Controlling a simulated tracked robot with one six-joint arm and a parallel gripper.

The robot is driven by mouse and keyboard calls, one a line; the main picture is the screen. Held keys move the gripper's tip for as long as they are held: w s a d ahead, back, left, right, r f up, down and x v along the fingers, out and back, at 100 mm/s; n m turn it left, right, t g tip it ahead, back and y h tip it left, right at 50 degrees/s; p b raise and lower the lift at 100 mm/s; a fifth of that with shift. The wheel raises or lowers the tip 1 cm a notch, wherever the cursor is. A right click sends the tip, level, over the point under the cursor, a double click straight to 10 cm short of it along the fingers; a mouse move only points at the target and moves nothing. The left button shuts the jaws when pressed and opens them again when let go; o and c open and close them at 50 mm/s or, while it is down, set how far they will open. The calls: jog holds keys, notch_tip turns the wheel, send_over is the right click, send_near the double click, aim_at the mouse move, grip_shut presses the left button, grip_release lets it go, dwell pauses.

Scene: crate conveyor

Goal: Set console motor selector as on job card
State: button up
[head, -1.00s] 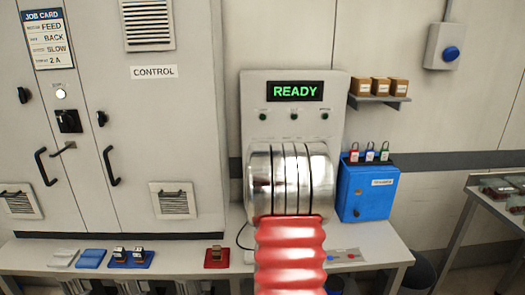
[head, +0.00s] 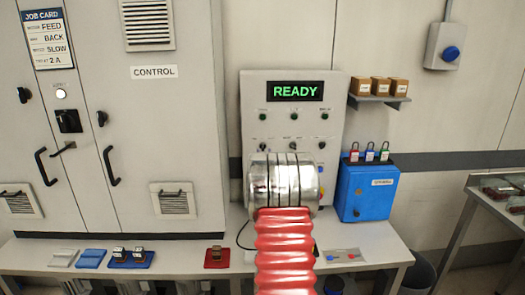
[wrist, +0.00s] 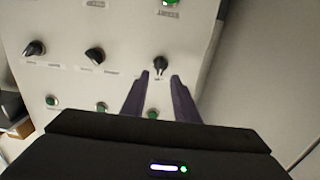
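The job card (head: 45,40) at upper left reads motor FEED, with BACK, SLOW and 2 A below. The grey console (head: 333,100) shows a green READY display (head: 295,91). The motor selector, the leftmost black knob (head: 263,146), is just above my arm in the head view. In the upside-down wrist view this knob (wrist: 158,65) is just beyond the tips of my gripper (wrist: 160,76). The two fingers are apart, one on each side of it, with nothing held. Its label is too blurred to read.
Two other selectors, a middle knob (wrist: 95,55) and an outer knob (wrist: 35,48), stand beside it. Green lamps (head: 294,116) are above them. A blue box (head: 368,192) with padlocks stands right of the console. Several small boxes sit on a shelf (head: 379,101).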

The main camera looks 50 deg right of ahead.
aim_at(263, 147)
jog(key=shift+x, duration=2.5)
jog(key=shift+c, duration=0.6)
grip_shut()
jog(key=shift+a, duration=0.25)
jog(key=shift+d, duration=0.1)
